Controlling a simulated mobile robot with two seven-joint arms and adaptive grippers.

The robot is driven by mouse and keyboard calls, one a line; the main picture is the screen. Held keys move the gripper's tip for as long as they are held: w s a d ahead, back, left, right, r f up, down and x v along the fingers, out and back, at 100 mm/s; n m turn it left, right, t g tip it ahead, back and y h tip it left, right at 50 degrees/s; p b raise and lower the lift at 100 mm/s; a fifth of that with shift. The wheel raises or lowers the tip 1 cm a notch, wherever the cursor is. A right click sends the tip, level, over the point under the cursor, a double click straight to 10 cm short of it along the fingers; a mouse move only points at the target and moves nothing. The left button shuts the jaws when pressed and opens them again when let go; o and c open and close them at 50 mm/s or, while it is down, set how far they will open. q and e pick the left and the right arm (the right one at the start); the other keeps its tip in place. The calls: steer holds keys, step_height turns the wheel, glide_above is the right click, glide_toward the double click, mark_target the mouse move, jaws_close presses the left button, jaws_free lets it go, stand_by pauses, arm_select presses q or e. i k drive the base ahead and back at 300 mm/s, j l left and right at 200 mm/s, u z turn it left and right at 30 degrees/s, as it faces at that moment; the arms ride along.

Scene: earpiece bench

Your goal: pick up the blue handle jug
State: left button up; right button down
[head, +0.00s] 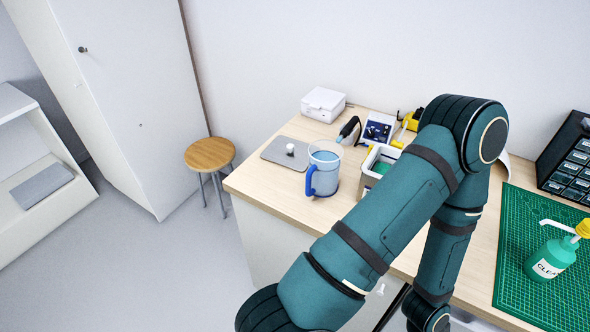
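The blue handle jug (325,170) stands upright on the wooden bench near its left end. It is a clear, bluish jug with a blue handle on its left side, facing the front left. One of my arms crosses the middle of the head view, bending up and then down at the right of the jug. No gripper fingers show; the end of this arm runs out at the bottom edge. Nothing is touching the jug's handle.
Behind are a white box (323,105) and a panelled device (378,128).

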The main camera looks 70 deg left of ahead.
mark_target(326, 156)
steer(key=u, duration=2.1)
